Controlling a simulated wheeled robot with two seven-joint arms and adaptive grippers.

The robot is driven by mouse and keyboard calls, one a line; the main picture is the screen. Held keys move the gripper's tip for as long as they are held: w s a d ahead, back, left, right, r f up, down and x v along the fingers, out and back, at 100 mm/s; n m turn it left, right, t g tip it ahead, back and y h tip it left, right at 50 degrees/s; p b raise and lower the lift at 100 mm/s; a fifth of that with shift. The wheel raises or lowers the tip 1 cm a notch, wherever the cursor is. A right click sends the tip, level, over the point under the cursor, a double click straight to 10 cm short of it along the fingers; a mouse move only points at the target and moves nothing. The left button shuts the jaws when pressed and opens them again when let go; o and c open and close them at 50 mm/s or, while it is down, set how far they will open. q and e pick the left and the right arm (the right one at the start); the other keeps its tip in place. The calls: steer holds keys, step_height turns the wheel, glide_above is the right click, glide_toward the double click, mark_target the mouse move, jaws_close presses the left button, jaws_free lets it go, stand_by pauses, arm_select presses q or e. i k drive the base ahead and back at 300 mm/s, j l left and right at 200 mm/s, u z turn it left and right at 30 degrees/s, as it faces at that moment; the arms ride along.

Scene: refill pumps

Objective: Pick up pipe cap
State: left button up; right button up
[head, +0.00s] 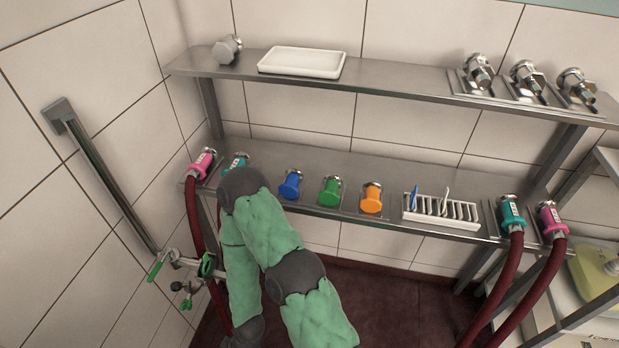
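Blue (290,185), green (330,191) and orange (371,198) cap-like pieces stand in a row on metal plates along the lower shelf's front. They may be pipe caps; the view does not show which one is meant. A loose-looking metal fitting (227,49) lies at the left end of the upper shelf. Several metal fittings (526,78) sit in plates at its right end. One of my arms, in green covers, bends up in front of the lower shelf's left end and back down.
A white tray (301,62) sits on the upper shelf (400,86). A slotted white rack (441,211) stands on the lower shelf (390,167). Pink (202,163) and teal hose couplings (511,212) with red hoses flank it. Valves with green handles (207,265) are at lower left.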

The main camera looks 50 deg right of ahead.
mark_target(288, 190)
steer(key=z, duration=2.05)
